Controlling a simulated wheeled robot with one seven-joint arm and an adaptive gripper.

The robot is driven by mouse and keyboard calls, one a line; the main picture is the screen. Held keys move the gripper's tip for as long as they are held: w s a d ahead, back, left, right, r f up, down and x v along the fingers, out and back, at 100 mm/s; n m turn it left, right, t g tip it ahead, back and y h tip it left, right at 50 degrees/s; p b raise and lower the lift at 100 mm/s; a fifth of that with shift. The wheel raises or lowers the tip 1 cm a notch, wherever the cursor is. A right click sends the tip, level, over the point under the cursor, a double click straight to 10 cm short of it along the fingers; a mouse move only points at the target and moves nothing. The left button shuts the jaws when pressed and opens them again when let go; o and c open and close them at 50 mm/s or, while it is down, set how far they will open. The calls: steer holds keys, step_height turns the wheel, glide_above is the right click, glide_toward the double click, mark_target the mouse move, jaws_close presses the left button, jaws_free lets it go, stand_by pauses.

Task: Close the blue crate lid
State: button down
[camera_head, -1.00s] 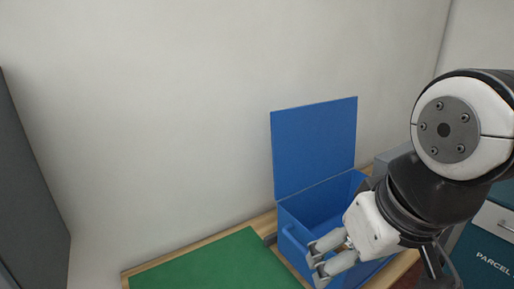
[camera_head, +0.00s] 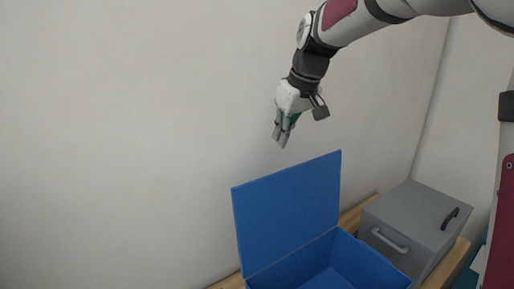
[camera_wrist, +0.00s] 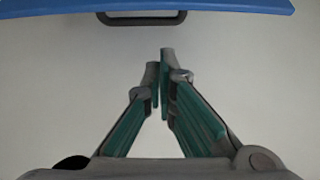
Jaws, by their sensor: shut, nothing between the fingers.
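The blue crate (camera_head: 372,265) stands on the wooden counter, cut off by the bottom of the head view. Its blue lid (camera_head: 288,212) stands upright, open, along the crate's wall side. My gripper (camera_head: 280,142) hangs above the lid's top edge with fingers pointing down, apart from the lid in the head view. In the wrist view, my gripper's fingertips (camera_wrist: 164,58) are together and hold nothing. A blue panel edge, apparently the lid (camera_wrist: 230,5), crosses the top of that view, with a dark handle (camera_wrist: 142,20) on it. The fingers do not touch the handle there.
A grey box (camera_head: 418,222) with handles stands right of the crate on the wooden counter (camera_head: 452,262). A plain pale wall (camera_head: 130,130) rises behind the lid. The space left of my gripper is clear.

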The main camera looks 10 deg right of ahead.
steer(key=p+x, duration=0.1)
steer(key=x, duration=0.9)
steer(key=shift+w+p, duration=0.15)
steer(key=shift+p, duration=0.15)
steer(key=shift+d, duration=0.1)
